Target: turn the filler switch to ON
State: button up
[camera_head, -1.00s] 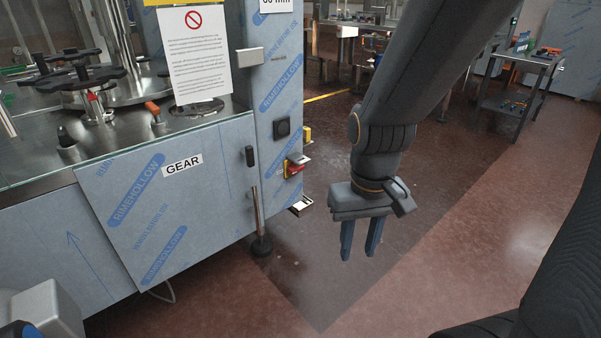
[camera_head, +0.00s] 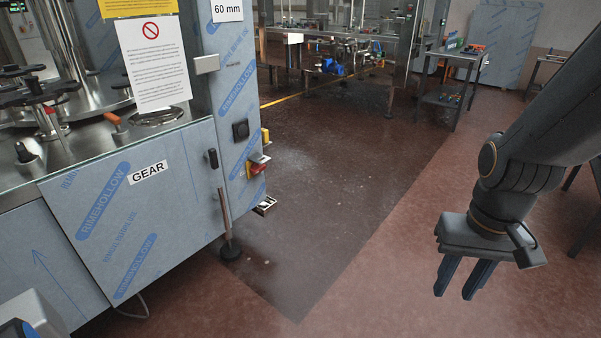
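The filler (camera_head: 190,170) stands at the left, wrapped in blue-printed film, with a GEAR label on its front door. A red and yellow rotary switch (camera_head: 257,168) sits low on its right side face; its ON/OFF marks are too small to read. A black square fitting (camera_head: 240,130) is above it. My gripper (camera_head: 459,283) hangs at the right over the open floor, fingers pointing down, with a gap between them and nothing held. It is well to the right of the switch and apart from everything.
A dark trolley (camera_head: 452,98) with tools stands at the back right. A steel workbench (camera_head: 340,40) with several parts is at the back. A metal foot post (camera_head: 229,235) stands at the filler's near corner. The floor between filler and gripper is clear.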

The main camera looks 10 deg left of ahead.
aim_at(257, 168)
jog(key=z, duration=0.1)
jog(key=i, duration=2.05)
jog(key=u, duration=1.55)
jog(key=i, duration=0.75)
jog(key=u, duration=0.65)
